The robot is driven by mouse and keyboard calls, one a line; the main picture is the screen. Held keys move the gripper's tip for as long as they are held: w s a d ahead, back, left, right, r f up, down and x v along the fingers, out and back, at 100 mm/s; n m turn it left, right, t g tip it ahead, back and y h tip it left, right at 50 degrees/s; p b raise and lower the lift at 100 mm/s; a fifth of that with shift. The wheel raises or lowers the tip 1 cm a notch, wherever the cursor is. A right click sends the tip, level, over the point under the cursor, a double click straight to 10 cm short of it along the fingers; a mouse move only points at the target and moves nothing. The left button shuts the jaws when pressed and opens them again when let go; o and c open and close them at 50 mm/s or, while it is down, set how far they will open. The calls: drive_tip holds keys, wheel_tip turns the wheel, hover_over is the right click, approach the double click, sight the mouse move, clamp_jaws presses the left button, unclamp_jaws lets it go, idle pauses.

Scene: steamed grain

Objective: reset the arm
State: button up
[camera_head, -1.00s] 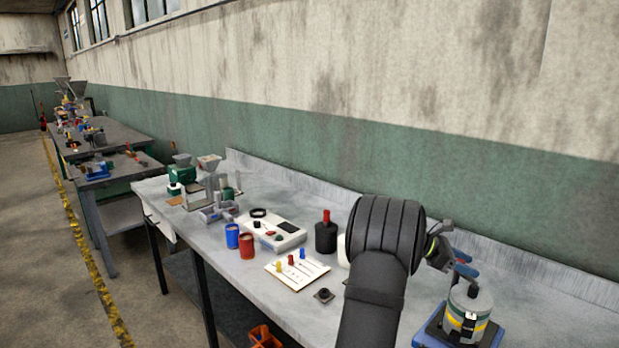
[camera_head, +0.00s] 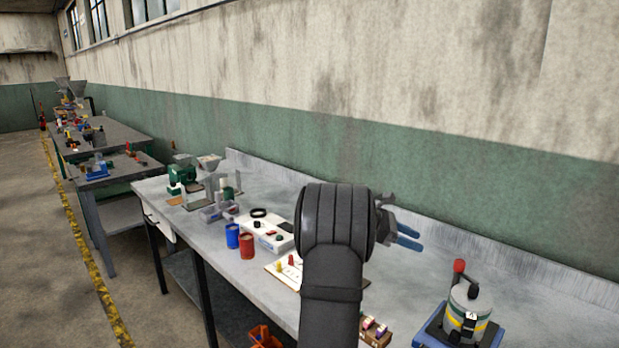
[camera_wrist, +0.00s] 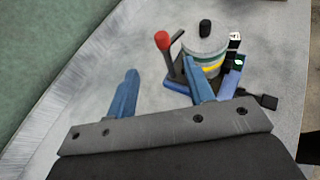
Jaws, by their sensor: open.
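My gripper (camera_head: 408,237) is in the air above the grey workbench (camera_head: 440,262), right of my dark arm link in the head view. Its two blue fingers are spread apart with nothing between them. They also show in the wrist view (camera_wrist: 160,88). A grey pot-like device (camera_head: 468,308) with a yellow band, a black knob and a red-tipped lever stands on a blue base to the right, apart from the gripper. In the wrist view the device (camera_wrist: 205,50) appears beyond the right finger, which overlaps part of its base.
Blue cup (camera_head: 232,236) and red cup (camera_head: 246,246) stand near the bench's front edge. A white device (camera_head: 268,232) lies behind them. A white board (camera_head: 284,270) is partly hidden by my arm. A small wooden box (camera_head: 374,332) sits right of the arm. Bench between gripper and pot device is clear.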

sight(460, 261)
drive_tip(key=x, duration=1.7)
drive_tip(key=shift+f, duration=0.15)
drive_tip(key=shift+a+n+t, duration=0.1)
drive_tip(key=shift+n+t, duration=0.4)
drive_tip(key=shift+t, duration=0.1)
drive_tip(key=n+t, duration=0.1)
drive_tip(key=t, duration=0.1)
drive_tip(key=n+t, duration=0.4)
drive_tip(key=shift+w+y, duration=0.4)
drive_tip(key=shift+w+a+n+t+y, duration=0.15)
drive_tip(key=shift+n+t+y, duration=0.3)
drive_tip(key=shift+n+t, duration=0.5)
drive_tip(key=shift+w+n+t+y, duration=0.1)
drive_tip(key=shift+n+t+y, duration=0.35)
drive_tip(key=shift+n+t, duration=0.5)
drive_tip(key=shift+w+n+t+y, duration=0.1)
drive_tip(key=shift+n+t+y, duration=0.3)
drive_tip(key=shift+n, duration=0.1)
drive_tip(key=shift+m+g+h, duration=0.6)
drive_tip(key=shift+m+g, duration=0.1)
drive_tip(key=shift+m, duration=0.1)
drive_tip(key=shift+s+m+g+h, duration=0.15)
drive_tip(key=shift+m+g+h, duration=0.3)
drive_tip(key=shift+m+g, duration=0.55)
drive_tip(key=shift+s+m+g+h, duration=0.15)
drive_tip(key=shift+m+g+h, duration=0.3)
drive_tip(key=shift+m+g, duration=0.5)
